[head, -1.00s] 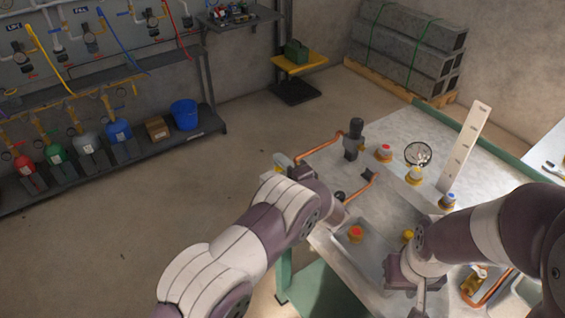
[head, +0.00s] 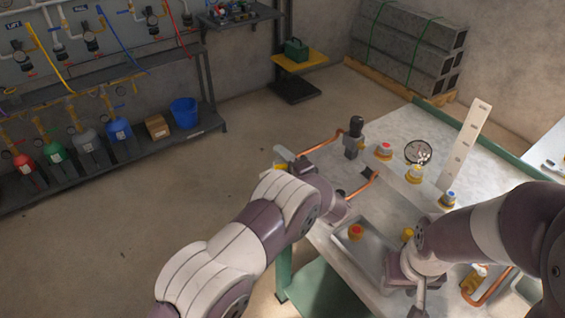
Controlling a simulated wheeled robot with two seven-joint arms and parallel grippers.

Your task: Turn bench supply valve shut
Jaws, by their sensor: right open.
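The workbench (head: 400,120) has a copper pipe (head: 322,146) running from its left edge to an upright black-topped fitting (head: 354,138). A pale piece with a yellow part (head: 283,155) sits at the pipe's left end; I cannot tell whether it is the supply valve. My left arm reaches from the bottom to this edge. The left gripper (head: 303,168) is close to the pipe's end, with its jaws largely hidden, so its grip is unclear. My right gripper (head: 405,285) is open, pointing down over the bench's front part, with no visible object held.
Red-topped (head: 383,150) and blue-topped (head: 450,198) fittings, a round magnifier (head: 418,152) and a tall pale slotted plate (head: 466,145) stand on the bench. A shallow tray with a red-topped part (head: 355,231) lies between my arms. Floor left of the bench is clear.

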